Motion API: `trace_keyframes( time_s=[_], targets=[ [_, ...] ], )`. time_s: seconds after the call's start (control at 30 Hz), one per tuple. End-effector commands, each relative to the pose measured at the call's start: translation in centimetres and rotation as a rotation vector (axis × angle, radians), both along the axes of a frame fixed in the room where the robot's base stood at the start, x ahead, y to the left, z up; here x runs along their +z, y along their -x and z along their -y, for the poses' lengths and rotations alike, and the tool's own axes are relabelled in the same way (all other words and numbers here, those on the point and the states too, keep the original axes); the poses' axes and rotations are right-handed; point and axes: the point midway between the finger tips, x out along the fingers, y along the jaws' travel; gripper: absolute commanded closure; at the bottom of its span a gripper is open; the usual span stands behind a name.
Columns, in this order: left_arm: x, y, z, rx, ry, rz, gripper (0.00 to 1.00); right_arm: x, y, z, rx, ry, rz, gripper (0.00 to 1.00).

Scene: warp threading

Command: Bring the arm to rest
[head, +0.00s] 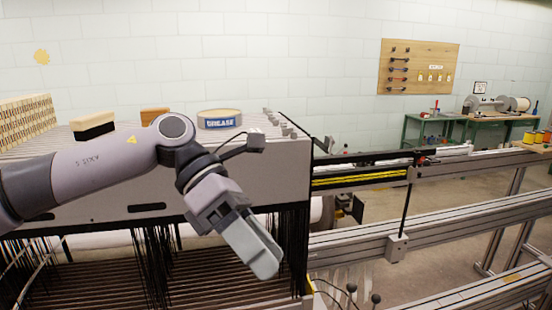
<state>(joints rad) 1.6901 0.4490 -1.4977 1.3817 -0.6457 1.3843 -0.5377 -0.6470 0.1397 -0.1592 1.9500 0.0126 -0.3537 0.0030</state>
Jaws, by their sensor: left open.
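My left arm comes in from the left across the front of the loom. My left gripper (262,258) is open, in front of the grey loom housing (285,170) and above the dark slatted bed (205,290). It points down and to the right and holds nothing that I can see. The gap between its fingers is hard to see from this angle. Black hanging threads (293,245) are beside and behind it. My right gripper is not in view.
On the loom top stand a grease tin (219,119), a black-and-cream brush block (93,127) and a brown block (154,115). Metal rails (440,222) run to the right, with an upright black rod (408,205). A green workbench (435,128) is at the back.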

Motion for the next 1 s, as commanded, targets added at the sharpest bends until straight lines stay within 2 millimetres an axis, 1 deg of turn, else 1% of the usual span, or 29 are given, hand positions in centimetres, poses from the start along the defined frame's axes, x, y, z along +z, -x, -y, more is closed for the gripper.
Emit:
trace_keyframes(
  time_s=[0.03,0.1,0.2,0.33,0.5,0.63,0.77,0.87,0.97,1.0],
  targets=[
    [-0.9,0.7,1.4,0.011,0.061,-0.066,0.36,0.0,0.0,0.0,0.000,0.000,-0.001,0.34],
    [-1.4,1.5,3.1,0.037,0.142,-0.147,0.36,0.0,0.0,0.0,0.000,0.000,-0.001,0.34],
    [-1.9,2.4,5.2,0.085,0.254,-0.271,0.36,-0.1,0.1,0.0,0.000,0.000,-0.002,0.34],
    [-2.1,3.0,7.2,0.163,0.391,-0.444,0.36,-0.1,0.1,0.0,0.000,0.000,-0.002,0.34],
    [-2.1,2.9,8.7,0.291,0.556,-0.689,0.36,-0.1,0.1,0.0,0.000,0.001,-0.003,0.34],
    [-2.4,2.0,8.8,0.409,0.669,-0.884,0.36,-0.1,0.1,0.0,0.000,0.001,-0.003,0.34],
    [-3.4,0.6,8.2,0.540,0.771,-1.086,0.36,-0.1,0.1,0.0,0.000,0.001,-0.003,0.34],
    [-4.7,-0.7,7.1,0.652,0.839,-1.244,0.36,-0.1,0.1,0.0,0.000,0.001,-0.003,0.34],
    [-6.5,-1.9,5.7,0.770,0.901,-1.403,0.36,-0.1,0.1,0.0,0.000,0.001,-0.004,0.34],
    [-7.5,-2.4,5.1,0.821,0.923,-1.465,0.36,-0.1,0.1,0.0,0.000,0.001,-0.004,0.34]
  ],
)
